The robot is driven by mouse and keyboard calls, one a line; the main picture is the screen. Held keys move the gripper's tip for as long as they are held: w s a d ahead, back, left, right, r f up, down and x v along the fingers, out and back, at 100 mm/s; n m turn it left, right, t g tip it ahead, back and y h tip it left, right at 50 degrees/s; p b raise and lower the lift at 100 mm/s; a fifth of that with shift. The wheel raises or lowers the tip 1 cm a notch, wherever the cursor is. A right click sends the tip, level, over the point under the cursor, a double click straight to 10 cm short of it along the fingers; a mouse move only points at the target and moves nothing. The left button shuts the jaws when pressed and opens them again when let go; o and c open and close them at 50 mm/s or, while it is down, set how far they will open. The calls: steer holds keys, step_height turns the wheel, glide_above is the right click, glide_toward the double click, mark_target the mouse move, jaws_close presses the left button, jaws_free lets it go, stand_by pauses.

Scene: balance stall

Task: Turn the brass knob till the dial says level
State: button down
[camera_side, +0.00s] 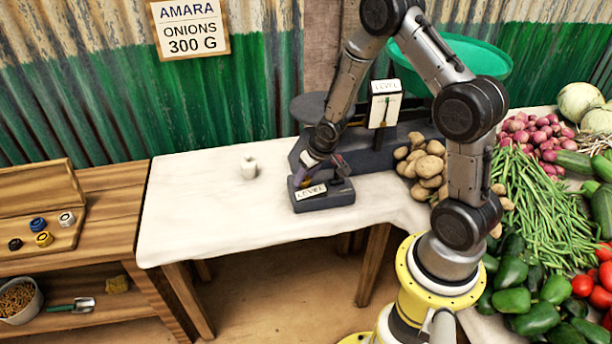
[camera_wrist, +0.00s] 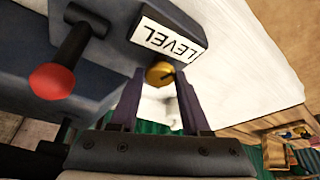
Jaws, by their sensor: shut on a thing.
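The brass knob (camera_wrist: 160,73) sits on the dark scale base, beside a white LEVEL label (camera_wrist: 168,38). My gripper (camera_wrist: 159,82) has one dark finger on each side of the knob and is shut on it. In the side view my gripper (camera_side: 318,165) reaches down to the scale's front block, where the LEVEL label (camera_side: 310,192) shows and the arm hides the knob. The dial (camera_side: 384,108) is a white upright panel headed LEVEL, with a thin needle and a green mark; its exact reading is too small to tell.
A red-tipped lever (camera_wrist: 52,82) stands close to the knob. A small white object (camera_side: 249,167) stands on the cloth-covered table (camera_side: 210,205). Potatoes (camera_side: 424,163) lie right of the scale. A wooden tray (camera_side: 48,235) holds several coloured pieces at left. The table's left part is mostly clear.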

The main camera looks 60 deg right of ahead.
mark_target(311, 189)
steer(key=shift+c, duration=1.9)
jaws_free()
steer(key=shift+r, duration=0.15)
steer(key=shift+v, duration=1.9)
steer(key=shift+s+a+r, duration=0.1)
steer(key=shift+s+r, duration=0.25)
steer(key=shift+r, duration=0.1)
steer(key=s+a, duration=0.3)
steer(key=s, duration=0.8)
steer(key=shift+s, duration=0.15)
steer(key=shift+a, duration=0.1)
